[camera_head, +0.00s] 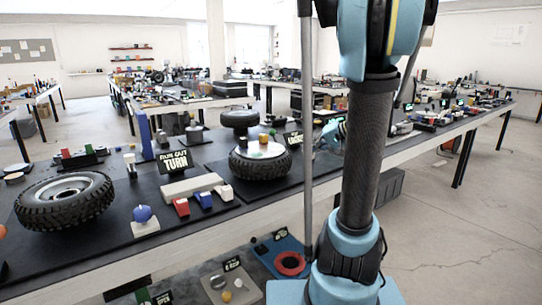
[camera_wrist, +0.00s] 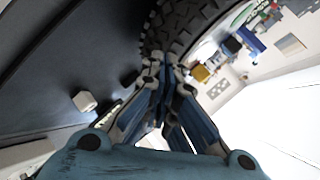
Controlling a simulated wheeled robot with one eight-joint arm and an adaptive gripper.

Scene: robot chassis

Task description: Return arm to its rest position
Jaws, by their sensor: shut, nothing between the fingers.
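My gripper (camera_wrist: 166,68) is shut and empty in the wrist view, its blue fingers together. A black tyre (camera_wrist: 185,22) with chunky tread lies just beyond the fingertips; I cannot tell whether they touch. In the head view my gripper (camera_head: 326,138) shows small and pale blue at the table's edge, to the right of the middle tyre (camera_head: 260,164). My arm's upright link hides part of the wrist and forearm.
A lower shelf holds a red ring (camera_head: 291,264). The floor (camera_head: 450,220) at right is open.

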